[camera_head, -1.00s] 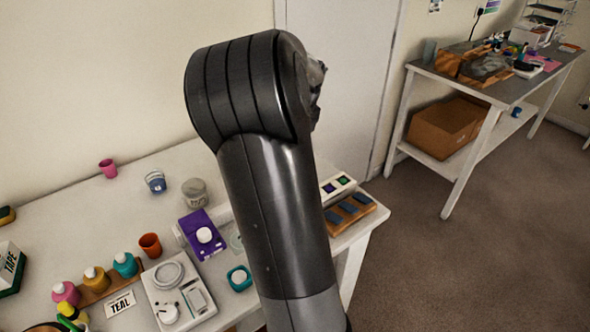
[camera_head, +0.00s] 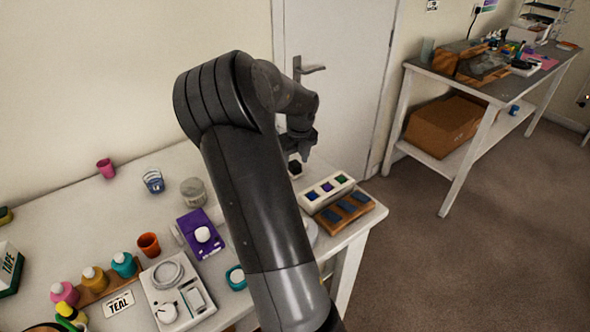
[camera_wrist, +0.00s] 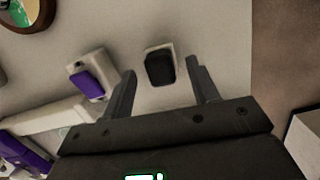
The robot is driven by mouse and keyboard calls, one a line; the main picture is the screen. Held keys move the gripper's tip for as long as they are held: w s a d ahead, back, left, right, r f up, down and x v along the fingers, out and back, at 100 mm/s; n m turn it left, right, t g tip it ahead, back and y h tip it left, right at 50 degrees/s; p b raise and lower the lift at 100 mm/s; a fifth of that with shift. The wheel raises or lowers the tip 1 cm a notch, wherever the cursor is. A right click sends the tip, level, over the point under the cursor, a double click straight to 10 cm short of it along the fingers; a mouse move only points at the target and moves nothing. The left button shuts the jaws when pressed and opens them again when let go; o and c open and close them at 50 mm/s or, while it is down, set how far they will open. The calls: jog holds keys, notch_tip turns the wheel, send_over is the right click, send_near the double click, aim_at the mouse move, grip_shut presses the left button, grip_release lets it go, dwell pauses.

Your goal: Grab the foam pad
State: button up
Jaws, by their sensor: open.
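A small block with a dark top and pale sides, which looks like the foam pad (camera_wrist: 160,67), lies on the white table in the wrist view. In the head view the pad (camera_head: 295,168) shows as a small dark and white piece just below my gripper (camera_head: 299,150). In the wrist view my gripper (camera_wrist: 161,72) is open, with one finger on each side of the pad in the picture. Nothing is held. I cannot tell how high the fingertips are above the pad; there seems to be a gap on both sides.
A white tray with coloured squares (camera_head: 312,196) and a wooden tray with dark blue pieces (camera_head: 347,221) lie near the table's right edge. A white block with a purple face (camera_wrist: 86,79) lies left of the fingers. A grey jar (camera_head: 194,191) stands further left.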

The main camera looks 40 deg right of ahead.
notch_tip(320, 180, down, 2)
jog(key=shift+w, duration=0.1)
jog(key=c, duration=1.1)
